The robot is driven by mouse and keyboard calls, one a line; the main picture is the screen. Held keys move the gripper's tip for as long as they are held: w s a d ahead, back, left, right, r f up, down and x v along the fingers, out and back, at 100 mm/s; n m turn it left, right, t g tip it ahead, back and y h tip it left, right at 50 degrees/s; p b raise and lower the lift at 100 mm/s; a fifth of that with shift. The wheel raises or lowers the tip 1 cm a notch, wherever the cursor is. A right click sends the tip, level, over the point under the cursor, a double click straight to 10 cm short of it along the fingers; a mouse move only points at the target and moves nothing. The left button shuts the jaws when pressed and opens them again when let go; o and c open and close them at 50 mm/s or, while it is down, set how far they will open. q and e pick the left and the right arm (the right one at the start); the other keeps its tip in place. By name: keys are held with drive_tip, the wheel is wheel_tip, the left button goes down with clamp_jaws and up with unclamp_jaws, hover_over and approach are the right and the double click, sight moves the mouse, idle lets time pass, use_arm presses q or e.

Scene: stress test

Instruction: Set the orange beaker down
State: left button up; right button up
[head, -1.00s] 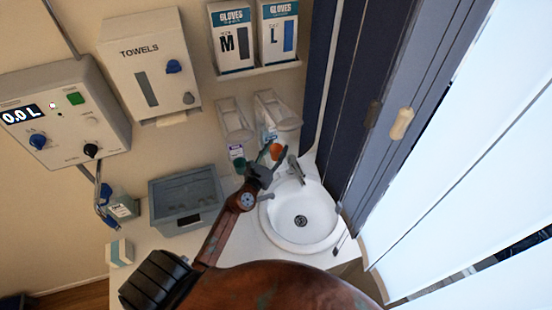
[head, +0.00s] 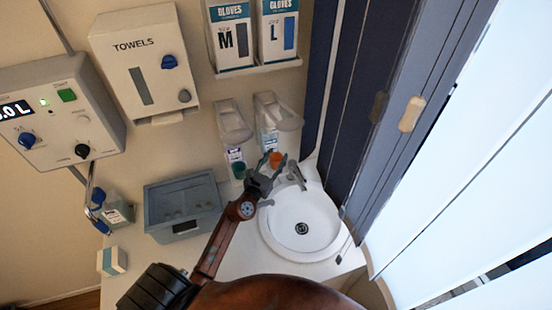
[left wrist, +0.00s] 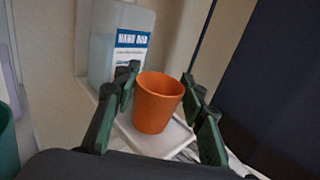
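The orange beaker (head: 275,159) is near the wall behind the sink, by the dispensers. In the left wrist view the orange beaker (left wrist: 157,103) looks upright, in front of a white tray-like surface (left wrist: 150,142). My left gripper (head: 273,166) reaches to it from the front. In the left wrist view the left gripper (left wrist: 160,85) has its green-padded fingers spread on either side of the beaker, with narrow gaps showing. Whether the beaker's base touches the surface is not clear. My right gripper is not in view.
A green cup (head: 239,171) stands left of the gripper. The sink (head: 302,228) and its tap (head: 296,176) are to the right. Dispensers (head: 234,126) hang above, and a grey bin (head: 182,206) stands at left. The front counter is partly clear.

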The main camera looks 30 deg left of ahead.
use_arm(q)
drive_tip(key=o, duration=0.4)
drive_tip(key=shift+r, duration=0.25)
drive_tip(key=s, duration=0.4)
drive_tip(key=s+b, duration=0.1)
drive_tip(key=s, duration=0.3)
drive_tip(key=s+d, duration=0.1)
drive_tip(key=s, duration=0.3)
drive_tip(key=shift+b, duration=0.3)
